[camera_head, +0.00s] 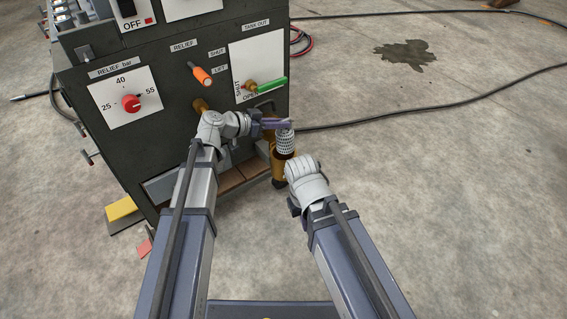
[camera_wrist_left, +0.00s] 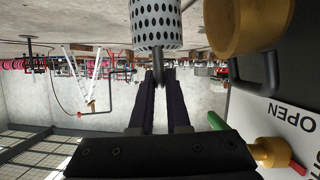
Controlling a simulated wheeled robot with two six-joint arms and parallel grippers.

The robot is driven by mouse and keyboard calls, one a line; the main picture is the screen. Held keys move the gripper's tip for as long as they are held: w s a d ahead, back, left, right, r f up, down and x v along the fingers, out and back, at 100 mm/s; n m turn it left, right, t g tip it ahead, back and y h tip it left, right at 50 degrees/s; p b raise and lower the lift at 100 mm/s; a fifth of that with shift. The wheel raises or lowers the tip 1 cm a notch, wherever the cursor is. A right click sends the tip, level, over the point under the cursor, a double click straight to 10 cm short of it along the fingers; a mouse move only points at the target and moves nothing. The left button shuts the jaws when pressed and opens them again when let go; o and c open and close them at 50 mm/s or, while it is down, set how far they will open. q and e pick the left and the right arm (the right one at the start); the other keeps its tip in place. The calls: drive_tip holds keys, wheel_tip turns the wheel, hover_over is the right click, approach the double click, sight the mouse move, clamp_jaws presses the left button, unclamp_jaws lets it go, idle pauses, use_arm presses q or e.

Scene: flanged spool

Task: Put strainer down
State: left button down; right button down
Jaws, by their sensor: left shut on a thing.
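The strainer (camera_head: 286,140) is a pale perforated metal cylinder. My left gripper (camera_head: 287,124) is shut on the strainer's narrow dark end and holds it just above a brass body (camera_head: 279,172) by the machine's front. In the left wrist view the strainer (camera_wrist_left: 155,24) is beyond the nearly closed fingertips (camera_wrist_left: 157,72), and a large brass part (camera_wrist_left: 246,22) is to its right. Whether the strainer touches the brass body is unclear. My right arm ends beside the brass body at the lower right; its wrist (camera_head: 306,182) shows, but its fingers are hidden.
A dark machine (camera_head: 170,75) with a red knob (camera_head: 131,103), an orange-handled relief lever (camera_head: 203,76) and a green-handled tank-out valve (camera_head: 268,84) stands at the left. A black hose (camera_head: 430,106) crosses the concrete floor.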

sight(279, 148)
use_arm(q)
drive_tip(key=shift+s, duration=0.15)
drive_tip(key=shift+m, duration=0.3)
wheel_tip(279, 148, down, 10)
drive_tip(key=b, duration=1)
drive_tip(key=shift+f, duration=0.2)
drive_tip(key=c, duration=0.9)
unclamp_jaws()
drive_tip(key=shift+r, duration=0.1)
